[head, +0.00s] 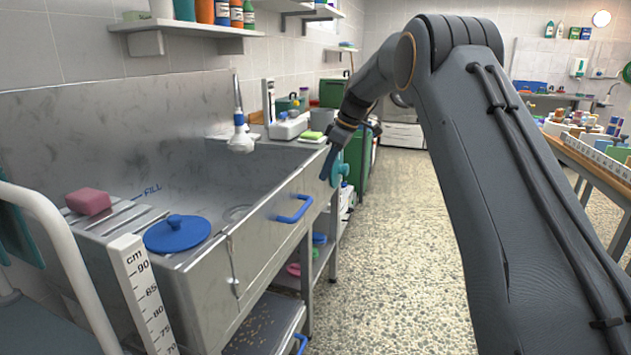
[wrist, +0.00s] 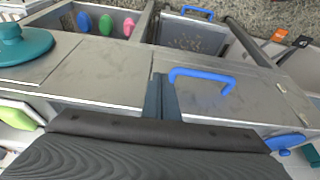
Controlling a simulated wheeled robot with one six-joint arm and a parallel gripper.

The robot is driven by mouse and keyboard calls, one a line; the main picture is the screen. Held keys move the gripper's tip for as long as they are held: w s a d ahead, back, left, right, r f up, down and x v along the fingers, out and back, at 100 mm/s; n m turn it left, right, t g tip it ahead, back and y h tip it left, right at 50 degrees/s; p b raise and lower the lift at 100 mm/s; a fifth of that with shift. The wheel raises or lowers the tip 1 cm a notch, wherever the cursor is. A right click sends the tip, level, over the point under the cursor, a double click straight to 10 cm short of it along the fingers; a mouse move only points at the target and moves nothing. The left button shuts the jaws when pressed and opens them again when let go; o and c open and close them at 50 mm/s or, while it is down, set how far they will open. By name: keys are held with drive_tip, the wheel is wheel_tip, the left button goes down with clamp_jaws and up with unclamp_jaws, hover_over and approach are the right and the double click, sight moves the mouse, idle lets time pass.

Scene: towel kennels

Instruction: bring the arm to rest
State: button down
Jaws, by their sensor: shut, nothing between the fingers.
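My arm reaches from the right foreground over the aisle, and my gripper (head: 329,162) hangs by the far right end of the steel sink unit (head: 262,239). In the wrist view my gripper (wrist: 163,97) has its two dark blue fingers together, with nothing between them. The fingers point at a steel front that has a blue handle (wrist: 202,74) just right of the tips. I cannot tell whether the tips touch that front. In the head view a blue handle (head: 293,210) is on the sink unit's front, apart from my gripper.
A blue lid (head: 178,233) and a pink sponge (head: 88,201) lie on the sink's near end. A ruler post (head: 143,295) stands in front. A loaded table (head: 590,170) is on the right. The speckled floor (head: 395,235) between is clear. The wrist view shows a teal lid (wrist: 24,46).

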drive_tip(key=v, duration=0.5)
drive_tip(key=s+d+f+m+h+p, duration=0.1)
drive_tip(key=s+d+m+p, duration=0.1)
drive_tip(key=s, duration=1.4)
drive_tip(key=s+d+f+m+g+h+p, duration=0.1)
drive_tip(key=s+m+p, duration=0.4)
drive_tip(key=s, duration=1.2)
drive_tip(key=s+d+f+m+h+p, duration=0.2)
drive_tip(key=s+m, duration=0.4)
drive_tip(key=s, duration=1)
drive_tip(key=shift+s+d+f+g+p, duration=0.35)
drive_tip(key=shift+d+f+p, duration=0.2)
drive_tip(key=shift+p, duration=0.5)
